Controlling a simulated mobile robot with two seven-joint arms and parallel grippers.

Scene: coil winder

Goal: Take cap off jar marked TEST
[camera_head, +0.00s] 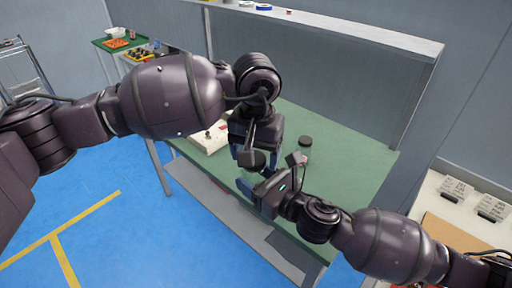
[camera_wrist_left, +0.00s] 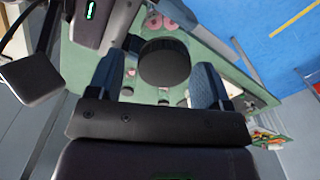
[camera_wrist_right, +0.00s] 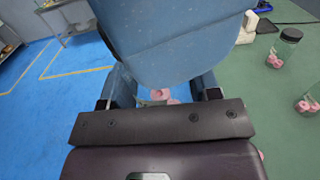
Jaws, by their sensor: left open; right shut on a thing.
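A jar with pink contents (camera_wrist_right: 160,95) stands between the fingers of my right gripper (camera_wrist_right: 165,88), which is shut on it. My left gripper (camera_wrist_left: 165,75) is open above the jar, with one blue finger on each side of the cap. I cannot tell whether the fingers touch the cap. A large blue finger (camera_wrist_right: 175,40), apparently my left gripper's, hides much of the jar in the right wrist view. No TEST label is readable.
Another black-capped jar (camera_wrist_right: 288,45) with pink contents stands close by on the green table (camera_head: 345,170), and a further jar (camera_wrist_right: 308,104) is nearer. A white box (camera_head: 208,138) lies left of my grippers. A shelf (camera_head: 340,35) runs along the back. The table's right part is clear.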

